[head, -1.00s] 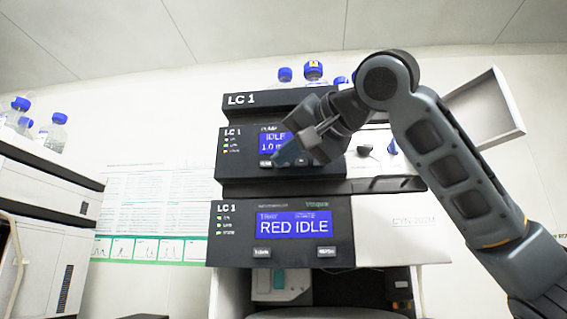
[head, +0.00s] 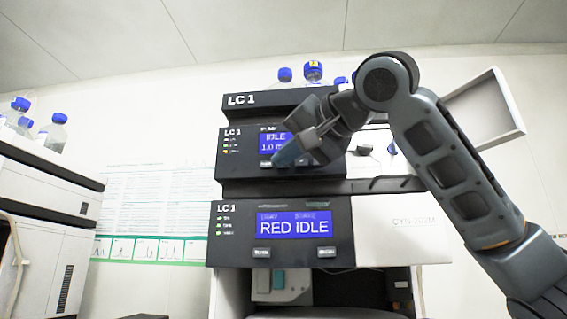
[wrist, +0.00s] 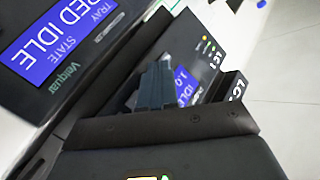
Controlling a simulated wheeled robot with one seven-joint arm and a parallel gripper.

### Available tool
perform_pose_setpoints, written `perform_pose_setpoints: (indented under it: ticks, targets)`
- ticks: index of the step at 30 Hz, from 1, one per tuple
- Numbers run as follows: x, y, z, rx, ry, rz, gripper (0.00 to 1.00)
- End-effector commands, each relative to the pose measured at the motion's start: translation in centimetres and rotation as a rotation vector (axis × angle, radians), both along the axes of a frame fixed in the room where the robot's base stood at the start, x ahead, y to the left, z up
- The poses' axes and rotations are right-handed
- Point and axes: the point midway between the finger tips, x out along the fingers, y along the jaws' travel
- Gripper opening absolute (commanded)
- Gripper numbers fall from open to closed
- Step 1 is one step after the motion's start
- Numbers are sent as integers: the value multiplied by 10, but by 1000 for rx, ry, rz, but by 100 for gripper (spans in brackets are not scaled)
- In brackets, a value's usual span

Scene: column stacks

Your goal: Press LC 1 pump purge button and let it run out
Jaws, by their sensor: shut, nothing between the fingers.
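The LC 1 pump module (head: 232,172) is the middle unit of the stack. Its blue screen (head: 272,141) reads IDLE and 1.0, with the right part hidden by my gripper. A small button (head: 265,164) shows under the screen's left part; the button area to its right is covered by my fingers. My gripper (head: 284,157) is shut and empty, its tips at the screen's lower edge. In the wrist view the shut fingers (wrist: 155,88) overlap the pump panel beside its IDLE screen (wrist: 183,88). I cannot tell whether they touch it.
Below is another LC 1 unit (head: 340,232) whose screen reads RED IDLE, with two buttons under it. Blue-capped bottles (head: 313,70) stand on top of the stack. An open white panel (head: 500,105) juts out behind my arm. Another instrument (head: 50,195) stands at left.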

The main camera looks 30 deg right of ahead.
Motion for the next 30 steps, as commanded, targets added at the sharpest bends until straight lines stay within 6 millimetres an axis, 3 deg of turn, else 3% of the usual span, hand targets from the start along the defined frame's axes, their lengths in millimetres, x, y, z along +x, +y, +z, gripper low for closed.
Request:
perform_pose_setpoints:
  ticks: [30]
  targets:
    - [9,-6,0,2,0,0,0]
